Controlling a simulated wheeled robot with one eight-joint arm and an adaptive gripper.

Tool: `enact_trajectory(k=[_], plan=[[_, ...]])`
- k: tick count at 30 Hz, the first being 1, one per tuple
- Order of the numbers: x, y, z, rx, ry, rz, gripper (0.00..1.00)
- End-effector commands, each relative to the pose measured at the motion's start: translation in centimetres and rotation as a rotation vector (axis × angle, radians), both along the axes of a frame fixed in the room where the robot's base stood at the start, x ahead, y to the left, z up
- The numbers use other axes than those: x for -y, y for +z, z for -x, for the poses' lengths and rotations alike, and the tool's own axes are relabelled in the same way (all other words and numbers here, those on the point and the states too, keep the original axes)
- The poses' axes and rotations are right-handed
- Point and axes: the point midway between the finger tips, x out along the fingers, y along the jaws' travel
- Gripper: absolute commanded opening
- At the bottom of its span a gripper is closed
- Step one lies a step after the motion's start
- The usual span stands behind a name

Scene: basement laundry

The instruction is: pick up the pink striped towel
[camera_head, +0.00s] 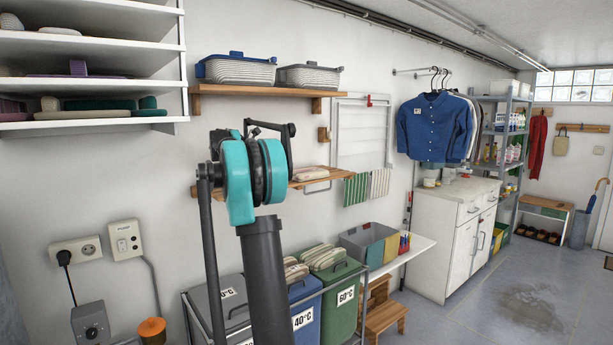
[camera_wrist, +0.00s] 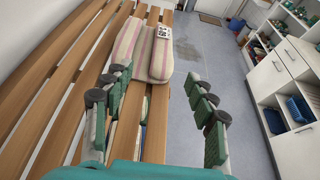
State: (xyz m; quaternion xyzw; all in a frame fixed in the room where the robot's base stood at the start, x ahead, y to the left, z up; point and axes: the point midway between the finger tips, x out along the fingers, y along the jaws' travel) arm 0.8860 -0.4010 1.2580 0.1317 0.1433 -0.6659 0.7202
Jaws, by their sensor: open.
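The pink striped towel (camera_wrist: 128,45) lies folded on a slatted wooden shelf (camera_wrist: 62,75), with a small black-and-white patterned tag on it. Its right part reaches to the shelf's front edge. In the head view the towel (camera_head: 311,173) shows on the middle wall shelf, just right of my arm. My gripper (camera_wrist: 156,80) is open and empty in the wrist view, its green-padded fingers spread on either side. The towel is ahead of the fingertips, with its near end close to the left finger. I cannot tell whether they touch. In the head view my arm hides the gripper.
Green striped cloths (camera_head: 356,189) hang right of the shelf. An upper shelf (camera_head: 255,90) holds two baskets. Below stand laundry bins (camera_head: 341,303) with striped towels on top. A white cabinet (camera_head: 462,235) stands to the right. The floor (camera_wrist: 215,60) beside the shelf is open.

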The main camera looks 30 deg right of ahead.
Motion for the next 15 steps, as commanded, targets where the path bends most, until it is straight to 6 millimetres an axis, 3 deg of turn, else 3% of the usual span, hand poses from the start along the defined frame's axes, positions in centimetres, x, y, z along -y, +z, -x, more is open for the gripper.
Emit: enact_trajectory(k=[6, 15], plan=[[3.9, -1.7, -0.2, 0.001, -0.004, -0.001, 0.57], [6.0, -2.6, -0.4, 0.001, -0.002, -0.001, 0.57]])
